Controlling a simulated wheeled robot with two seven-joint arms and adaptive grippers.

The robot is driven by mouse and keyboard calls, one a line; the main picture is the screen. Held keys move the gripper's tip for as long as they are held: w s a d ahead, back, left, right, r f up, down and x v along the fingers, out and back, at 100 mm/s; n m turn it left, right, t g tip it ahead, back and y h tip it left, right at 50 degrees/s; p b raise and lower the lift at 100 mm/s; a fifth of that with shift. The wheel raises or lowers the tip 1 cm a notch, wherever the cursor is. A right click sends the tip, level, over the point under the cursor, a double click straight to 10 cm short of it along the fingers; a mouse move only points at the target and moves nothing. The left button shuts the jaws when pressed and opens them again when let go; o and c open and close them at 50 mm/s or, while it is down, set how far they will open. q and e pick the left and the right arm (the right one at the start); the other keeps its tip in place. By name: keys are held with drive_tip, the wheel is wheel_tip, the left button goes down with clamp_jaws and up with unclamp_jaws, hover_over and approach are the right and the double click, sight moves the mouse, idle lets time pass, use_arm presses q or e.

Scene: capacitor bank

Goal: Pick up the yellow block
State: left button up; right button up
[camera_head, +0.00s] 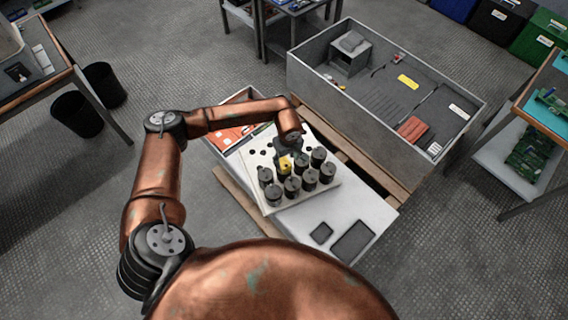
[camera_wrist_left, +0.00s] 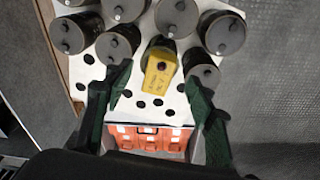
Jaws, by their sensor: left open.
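The yellow block (camera_head: 285,164) is small and sits among the black cylindrical capacitors (camera_head: 292,186) on a white perforated board (camera_head: 256,158). In the left wrist view the yellow block (camera_wrist_left: 160,76) lies at the top of or against one dark cylinder; I cannot tell which. My left gripper (camera_head: 288,152) is above the board, close to the block. In the left wrist view my left gripper (camera_wrist_left: 157,82) is open, with a dark green finger on each side of the block and gaps between. Nothing is held. My right gripper is not in view.
Several capacitors (camera_wrist_left: 122,42) crowd the block's far side. An orange-red part (camera_head: 232,136) lies beside the board. A large grey crate (camera_head: 375,118) stands behind. Bare white surface (camera_head: 315,215) with dark recesses lies in front of the board.

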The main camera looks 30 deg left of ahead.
sight(284, 161)
use_arm(q)
drive_tip(key=shift+w+a+f+y, duration=0.15)
drive_tip(key=shift+a+f+y, duration=0.1)
drive_tip(key=shift+a+f, duration=0.25)
drive_tip(key=shift+w+a+f+y, duration=0.15)
drive_tip(key=shift+a+f+y, duration=0.1)
drive_tip(key=shift+a, duration=0.35)
drive_tip(key=f, duration=0.2)
drive_tip(key=f+b, duration=0.1)
drive_tip(key=f, duration=0.1)
drive_tip(key=w+f+b, duration=0.1)
drive_tip(key=f, duration=0.1)
drive_tip(key=shift+r, duration=0.1)
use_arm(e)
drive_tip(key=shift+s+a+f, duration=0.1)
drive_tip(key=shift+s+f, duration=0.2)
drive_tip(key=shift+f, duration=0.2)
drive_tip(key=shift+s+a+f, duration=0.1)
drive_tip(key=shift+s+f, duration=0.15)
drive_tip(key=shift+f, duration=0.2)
use_arm(q)
drive_tip(key=shift+c, duration=0.7)
drive_tip(key=c, duration=1.2)
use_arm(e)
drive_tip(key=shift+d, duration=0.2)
use_arm(q)
drive_tip(key=shift+r, duration=0.1)
